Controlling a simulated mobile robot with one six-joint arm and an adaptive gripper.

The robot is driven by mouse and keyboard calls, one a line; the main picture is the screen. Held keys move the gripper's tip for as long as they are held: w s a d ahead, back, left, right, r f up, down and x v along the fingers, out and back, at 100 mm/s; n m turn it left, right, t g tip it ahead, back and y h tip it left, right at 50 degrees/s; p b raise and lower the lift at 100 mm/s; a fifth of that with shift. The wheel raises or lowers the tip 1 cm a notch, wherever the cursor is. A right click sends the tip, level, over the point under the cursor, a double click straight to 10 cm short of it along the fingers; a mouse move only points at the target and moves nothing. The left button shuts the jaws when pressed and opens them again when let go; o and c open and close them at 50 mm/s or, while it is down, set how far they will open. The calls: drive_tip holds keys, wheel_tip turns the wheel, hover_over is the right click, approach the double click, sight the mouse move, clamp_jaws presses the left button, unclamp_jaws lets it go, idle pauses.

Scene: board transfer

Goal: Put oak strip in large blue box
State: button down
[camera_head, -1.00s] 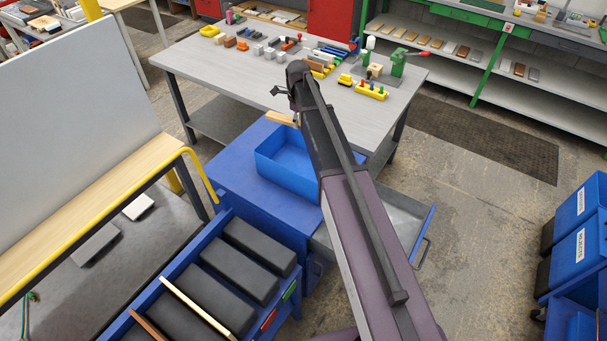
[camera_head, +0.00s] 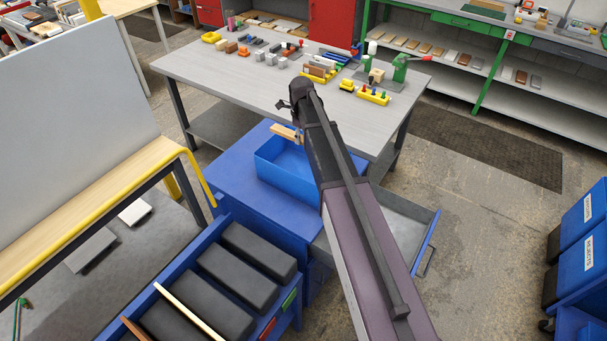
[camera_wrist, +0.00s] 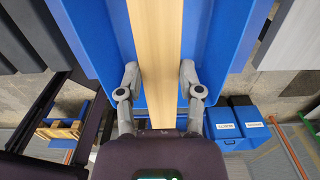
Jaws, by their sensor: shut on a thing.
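The oak strip (camera_wrist: 155,50) is a pale wooden bar running up the middle of the wrist view. My gripper (camera_wrist: 160,78) is shut on it, one finger against each side. In the head view the strip's end (camera_head: 286,132) shows over the back left of the large blue box (camera_head: 277,178). The box is open and stands on a blue cabinet top. My gripper in the head view is mostly hidden by my arm. In the wrist view blue surfaces (camera_wrist: 98,45) lie behind the strip on both sides. How high the strip is above the box I cannot tell.
A grey workbench (camera_head: 220,75) with blocks and tools stands behind the box. An open metal drawer (camera_head: 400,215) juts out to the right. Black bins (camera_head: 240,275) in a blue rack are in front. A whiteboard (camera_head: 75,100) stands at left.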

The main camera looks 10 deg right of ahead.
drive_tip(key=b, duration=1.2)
hover_over(302, 176)
drive_tip(key=shift+f, duration=6.5)
wheel_tip(302, 176, down, 4)
drive_tip(key=b, duration=0.5)
drive_tip(key=shift+f, duration=0.25)
drive_tip(key=shift+f, duration=0.1)
drive_tip(key=shift+c, duration=1.3)
unclamp_jaws()
drive_tip(key=shift+r, duration=0.2)
wheel_tip(302, 176, up, 12)
drive_tip(key=p, duration=1.2)
